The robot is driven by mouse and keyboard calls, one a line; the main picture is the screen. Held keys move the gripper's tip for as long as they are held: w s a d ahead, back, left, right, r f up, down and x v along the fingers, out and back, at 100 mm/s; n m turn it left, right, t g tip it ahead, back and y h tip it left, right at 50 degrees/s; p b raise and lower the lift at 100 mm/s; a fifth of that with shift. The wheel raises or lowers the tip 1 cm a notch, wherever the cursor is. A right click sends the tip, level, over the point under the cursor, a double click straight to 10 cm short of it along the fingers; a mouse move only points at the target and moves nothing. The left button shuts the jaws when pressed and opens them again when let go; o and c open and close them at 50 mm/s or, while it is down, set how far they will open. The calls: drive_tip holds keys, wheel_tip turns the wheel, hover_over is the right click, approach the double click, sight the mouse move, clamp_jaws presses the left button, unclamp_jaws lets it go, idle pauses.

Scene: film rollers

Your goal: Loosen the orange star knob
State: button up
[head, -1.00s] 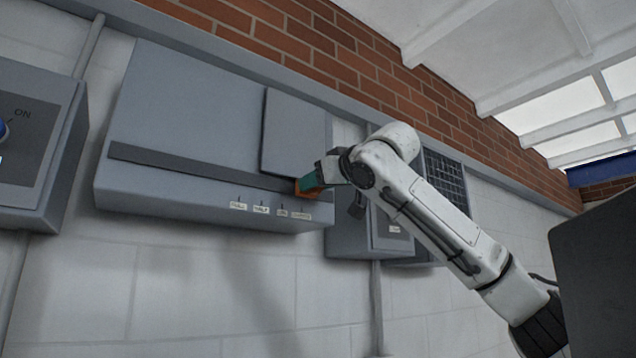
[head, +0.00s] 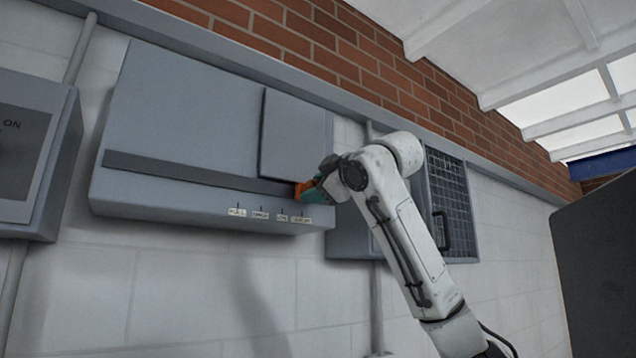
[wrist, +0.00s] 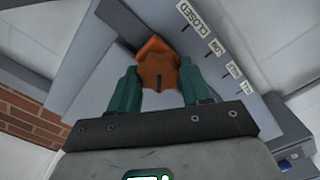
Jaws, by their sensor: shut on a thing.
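The orange star knob (wrist: 157,66) sits on the grey wall-mounted box (head: 180,105), near its lower right. In the wrist view it lies between the two green fingers of my gripper (wrist: 158,82), which is shut on it. A dark line marks the knob's face. In the head view only a bit of the orange knob (head: 300,190) shows beside my gripper (head: 312,188); the fingers hide the rest. A row of labels (wrist: 214,48) runs beside the knob, one reading CLOSED and one LOW.
A grey panel (head: 297,137) stands proud of the box just above the knob. Another grey box (head: 30,150) marked ON is at the far left. A mesh-fronted cabinet (head: 448,205) is to the right, behind my arm. The white block wall below is clear.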

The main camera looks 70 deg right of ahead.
drive_tip(key=shift+f+n+p, duration=0.15)
drive_tip(key=shift+n+p, duration=0.5)
drive_tip(key=shift+n, duration=1.85)
drive_tip(key=shift+f+n+p, duration=0.1)
drive_tip(key=shift+n+p, duration=0.55)
drive_tip(key=shift+n, duration=1.85)
drive_tip(key=o, duration=1.1)
drive_tip(key=shift+c, duration=0.2)
drive_tip(key=b+v, duration=0.3)
drive_tip(key=v, duration=0.7)
drive_tip(key=shift+s+a, duration=0.2)
drive_tip(key=shift+s, duration=0.15)
